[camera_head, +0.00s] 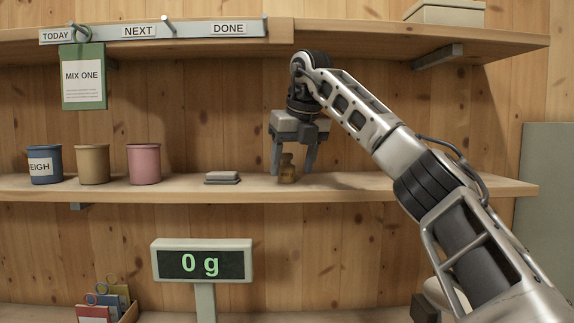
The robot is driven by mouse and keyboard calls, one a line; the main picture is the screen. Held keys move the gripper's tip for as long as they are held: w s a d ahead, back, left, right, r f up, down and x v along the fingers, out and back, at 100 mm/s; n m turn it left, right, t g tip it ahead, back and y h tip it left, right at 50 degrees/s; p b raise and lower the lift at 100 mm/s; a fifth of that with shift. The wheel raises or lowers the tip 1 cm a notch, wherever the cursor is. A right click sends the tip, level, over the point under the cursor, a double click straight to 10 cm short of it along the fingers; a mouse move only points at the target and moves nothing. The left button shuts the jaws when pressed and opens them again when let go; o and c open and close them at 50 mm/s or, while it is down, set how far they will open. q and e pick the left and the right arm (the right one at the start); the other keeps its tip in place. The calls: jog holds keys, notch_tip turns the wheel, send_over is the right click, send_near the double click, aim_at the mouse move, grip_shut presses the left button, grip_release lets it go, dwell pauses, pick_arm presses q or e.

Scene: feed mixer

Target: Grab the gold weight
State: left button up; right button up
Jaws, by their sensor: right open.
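The gold weight (287,169) stands upright on the middle shelf, right of the grey flat blocks. My right gripper (291,166) reaches down over it from above, with one finger on each side of the weight. Its fingers are apart and the gripper is open; whether either finger touches the weight I cannot tell. My left gripper is out of view.
On the middle shelf (400,185) stand a blue cup (44,165), a tan cup (92,165), a pink cup (144,164) and stacked grey flat blocks (222,178). Below, a scale display (201,263) reads 0 g. A green MIX ONE card (83,77) hangs above. The shelf's right part is clear.

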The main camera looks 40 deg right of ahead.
aim_at(287, 165)
jog(key=w, duration=0.1)
jog(key=w+p, duration=0.1)
jog(key=shift+w+d+r, duration=0.15)
jog(key=shift+w+d, duration=0.2)
jog(key=shift+w, duration=0.05)
jog(key=shift+d+f, duration=0.1)
jog(key=shift+f, duration=0.65)
grip_shut()
jog(key=shift+w, duration=0.1)
jog(key=shift+r, duration=0.15)
